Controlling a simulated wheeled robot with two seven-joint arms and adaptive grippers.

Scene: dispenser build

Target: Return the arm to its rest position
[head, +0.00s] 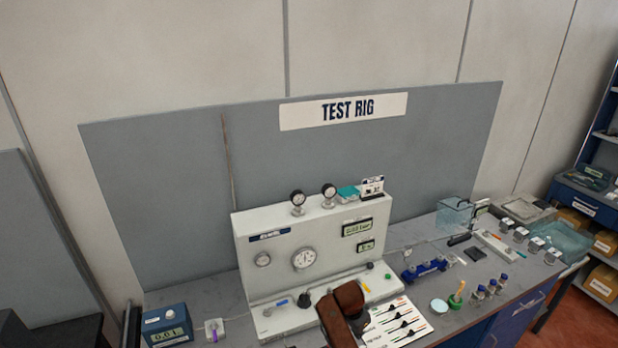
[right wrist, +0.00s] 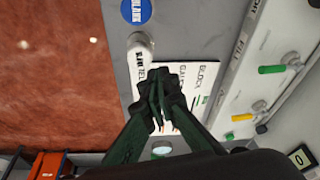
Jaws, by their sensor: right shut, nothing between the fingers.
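My right arm (head: 345,312) rises from the bottom edge of the head view, in front of the test rig's base. It hides part of the base and of a printed card. In the right wrist view my right gripper (right wrist: 160,108) has its dark fingers together with nothing between them. The fingers are over a white printed card (right wrist: 200,80) on the grey bench and cover part of it. A white capped cylinder (right wrist: 140,50) stands beside the card, close to the fingertips. My left gripper is not in view.
The white test rig (head: 250,243) with gauges stands on the grey bench. A blue meter (head: 166,325) is at the left. A blue block (head: 425,268), several small vials and a clear tray (head: 565,240) are at the right. Blue shelving (head: 585,200) stands beyond the bench.

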